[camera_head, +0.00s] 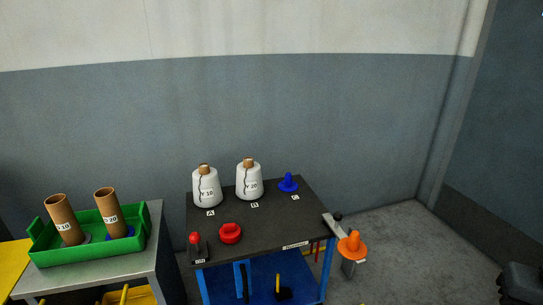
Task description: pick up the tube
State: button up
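Two brown cardboard tubes stand in a green tray (90,245) on the left. The left tube (63,219), with a label that seems to read Y10, tilts a little to the left. The right tube (110,212), labelled Y20, sits on a blue base and also leans slightly. Both tubes have open tops, and their lower ends are partly hidden by the tray wall. No gripper fingers show. A dark shape at the lower right edge may be part of my arm, well away from the tubes.
The tray rests on a grey metal table (153,255). A dark-topped blue cart (265,213) beside it holds two white yarn bobbins (207,187) (249,181), a blue cone (288,183), a red ring (230,233) and a red-topped device (197,246). An orange cone (352,245) stands right. Floor at right is clear.

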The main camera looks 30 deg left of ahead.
aim_at(60, 209)
jog(key=u, duration=2.75)
